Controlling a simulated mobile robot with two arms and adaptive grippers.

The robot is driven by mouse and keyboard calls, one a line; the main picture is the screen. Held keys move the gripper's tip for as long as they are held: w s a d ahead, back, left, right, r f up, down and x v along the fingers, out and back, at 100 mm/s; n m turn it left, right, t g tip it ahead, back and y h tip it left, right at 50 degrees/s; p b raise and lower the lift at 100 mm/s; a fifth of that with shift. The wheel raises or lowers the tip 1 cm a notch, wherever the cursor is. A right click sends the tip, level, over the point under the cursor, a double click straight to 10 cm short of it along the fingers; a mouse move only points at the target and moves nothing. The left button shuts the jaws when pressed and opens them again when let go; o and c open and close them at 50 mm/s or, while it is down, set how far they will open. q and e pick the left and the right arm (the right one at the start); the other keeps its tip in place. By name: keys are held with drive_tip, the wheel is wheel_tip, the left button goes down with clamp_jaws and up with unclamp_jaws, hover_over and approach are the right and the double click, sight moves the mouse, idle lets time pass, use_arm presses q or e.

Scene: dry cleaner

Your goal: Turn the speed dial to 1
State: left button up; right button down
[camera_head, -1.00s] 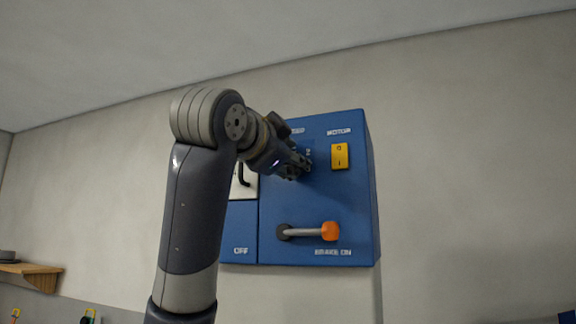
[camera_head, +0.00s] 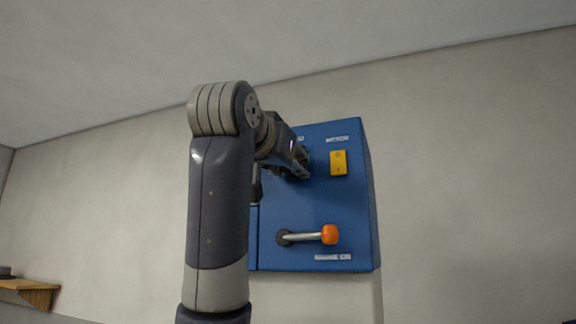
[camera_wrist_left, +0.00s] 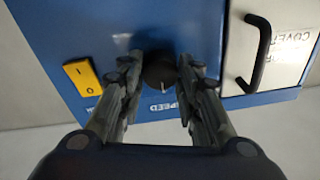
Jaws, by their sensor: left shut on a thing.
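The speed dial (camera_wrist_left: 159,72) is a round black knob with a pale mark, on a blue control box (camera_head: 350,215) on the wall. In the left wrist view it sits between the two fingers of my left gripper (camera_wrist_left: 158,75), with the upside-down word SPEED beside it. My left gripper is shut on the dial. In the head view my left gripper (camera_head: 298,163) is at the upper part of the box, and it hides the dial and its numbers. The dial's setting cannot be read. My right gripper is not in view.
A yellow motor switch (camera_head: 338,163) is right of the dial in the head view. Below is a brake lever with an orange knob (camera_head: 329,234). A pale cover with a black handle (camera_wrist_left: 262,52) shows in the wrist view. A wooden shelf (camera_head: 38,294) is far left.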

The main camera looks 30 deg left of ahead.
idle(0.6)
use_arm(q)
drive_tip(key=o, duration=1)
drive_tip(key=shift+o, duration=0.2)
drive_tip(key=v, duration=0.7)
drive_tip(key=shift+s, duration=0.25)
drive_tip(key=shift+w+d, duration=0.1)
